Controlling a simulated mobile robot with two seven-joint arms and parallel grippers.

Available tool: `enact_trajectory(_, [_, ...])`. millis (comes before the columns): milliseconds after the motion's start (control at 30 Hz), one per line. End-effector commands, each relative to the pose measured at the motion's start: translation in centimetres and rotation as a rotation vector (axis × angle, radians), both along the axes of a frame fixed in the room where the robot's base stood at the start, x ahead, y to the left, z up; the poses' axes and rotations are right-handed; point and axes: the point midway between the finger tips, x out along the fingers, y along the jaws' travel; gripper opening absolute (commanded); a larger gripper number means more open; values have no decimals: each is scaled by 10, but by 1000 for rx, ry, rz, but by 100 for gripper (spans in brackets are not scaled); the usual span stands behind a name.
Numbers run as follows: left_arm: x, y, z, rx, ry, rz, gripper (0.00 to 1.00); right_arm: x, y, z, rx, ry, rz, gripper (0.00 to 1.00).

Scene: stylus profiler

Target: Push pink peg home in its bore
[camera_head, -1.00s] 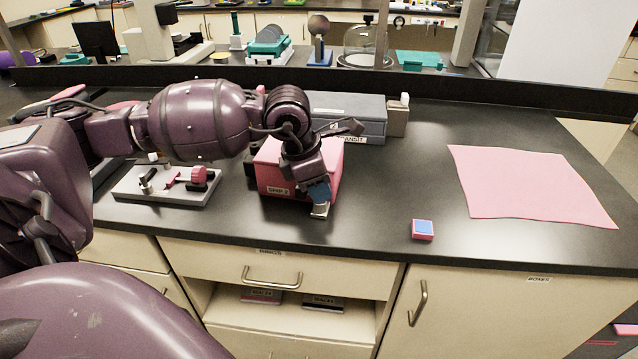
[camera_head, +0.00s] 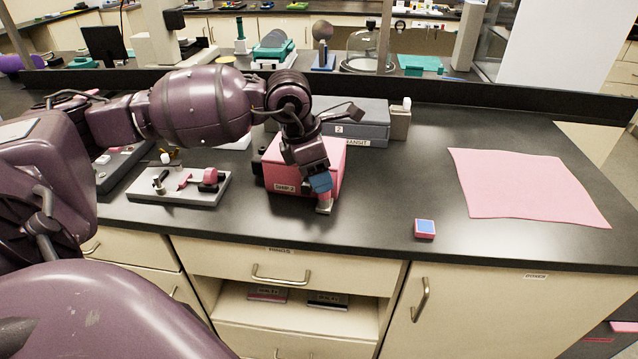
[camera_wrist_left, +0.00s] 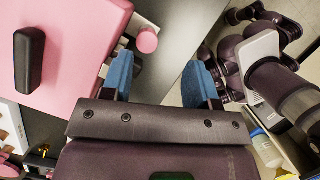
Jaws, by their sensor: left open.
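The pink peg (camera_wrist_left: 147,40) shows in the left wrist view as a short pink cylinder with a round end, at the side of a pink box (camera_wrist_left: 62,45) with a black handle. How deep it sits cannot be told. In the head view the pink box (camera_head: 282,177), labelled SHIP 2, stands near the counter's front; I cannot make out the peg there. My left gripper (camera_head: 323,196) points down at the box's front right corner. Its blue fingers (camera_wrist_left: 158,68) are apart and empty in the wrist view, with the peg beyond them, nearer the left finger. My right gripper is not identifiable.
A grey block with pink and black fittings (camera_head: 200,198) lies left of the box. A grey TRANSIT case (camera_head: 370,118) stands behind it. A small pink-and-blue block (camera_head: 424,229) and a pink mat (camera_head: 525,190) lie to the right, with bare black counter between.

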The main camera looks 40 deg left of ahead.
Motion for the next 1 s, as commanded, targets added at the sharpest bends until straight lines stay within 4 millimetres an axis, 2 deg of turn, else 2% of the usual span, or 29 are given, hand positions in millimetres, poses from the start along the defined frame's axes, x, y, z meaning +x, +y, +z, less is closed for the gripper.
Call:
enact_trajectory(33, [0,2,12,0,-6,1,54,3,0,9,0,-12,0,49])
enact_trajectory(100, [1,4,20,0,-7,1,54,4,0,13,-1,-18,0,49])
enact_trajectory(300, [1,8,33,0,-6,1,54,6,-2,21,-5,-27,4,49])
enact_trajectory(667, [1,9,35,0,-4,0,54,-2,-6,18,-15,-12,7,49])
enact_trajectory(1000, [1,8,34,-4,-3,0,54,0,-4,19,-11,-16,5,49])
